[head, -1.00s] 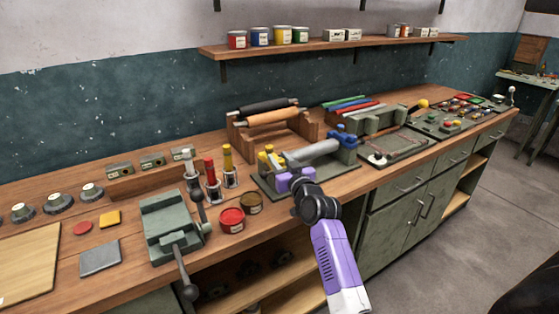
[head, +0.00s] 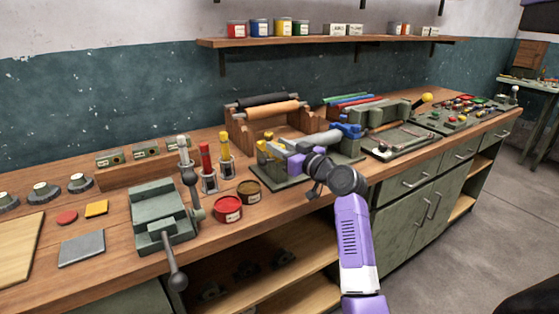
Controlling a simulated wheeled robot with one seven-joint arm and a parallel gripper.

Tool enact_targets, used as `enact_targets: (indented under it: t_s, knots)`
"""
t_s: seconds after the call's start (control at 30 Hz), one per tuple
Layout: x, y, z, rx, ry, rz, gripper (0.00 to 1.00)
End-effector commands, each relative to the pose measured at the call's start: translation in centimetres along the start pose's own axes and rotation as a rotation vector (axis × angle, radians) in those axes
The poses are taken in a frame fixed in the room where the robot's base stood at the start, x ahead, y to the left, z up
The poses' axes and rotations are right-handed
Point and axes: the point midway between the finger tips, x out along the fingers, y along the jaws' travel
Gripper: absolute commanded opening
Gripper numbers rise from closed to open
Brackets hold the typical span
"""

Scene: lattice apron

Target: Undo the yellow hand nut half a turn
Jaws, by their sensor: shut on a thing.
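A dark green fixture (head: 292,182) stands on the bench in the head view, with a grey cylinder (head: 322,139) lying across it. The yellow hand nut (head: 262,146) is at the fixture's left end, among small yellow parts. Blue hand nuts (head: 351,130) sit at its right end. My purple gripper (head: 290,156) reaches in from the front right, beside the yellow parts. It is shut on the yellow hand nut, as far as this view shows. The fingertips and their contact are mostly hidden. The nut's turn angle is too small to read.
Red (head: 228,209) and brown (head: 249,192) tins stand just left of the fixture. A green vise (head: 164,212) with a long handle is farther left. A roller rack (head: 266,120) stands behind. A tray (head: 405,140) lies to the right.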

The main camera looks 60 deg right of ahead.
Motion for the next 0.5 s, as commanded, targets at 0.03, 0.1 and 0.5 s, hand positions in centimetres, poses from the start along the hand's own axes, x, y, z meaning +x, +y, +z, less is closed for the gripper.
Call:
enact_targets:
  t_s: [0.03,0.1,0.5]
  knots:
    - [-0.03,0.23,0.54,-0.001,0.004,-0.024,0.0]
    - [0.0,0.19,0.51,-0.001,0.004,-0.066,0.0]
    - [0.01,0.19,0.4,0.0,0.002,-0.344,0.0]
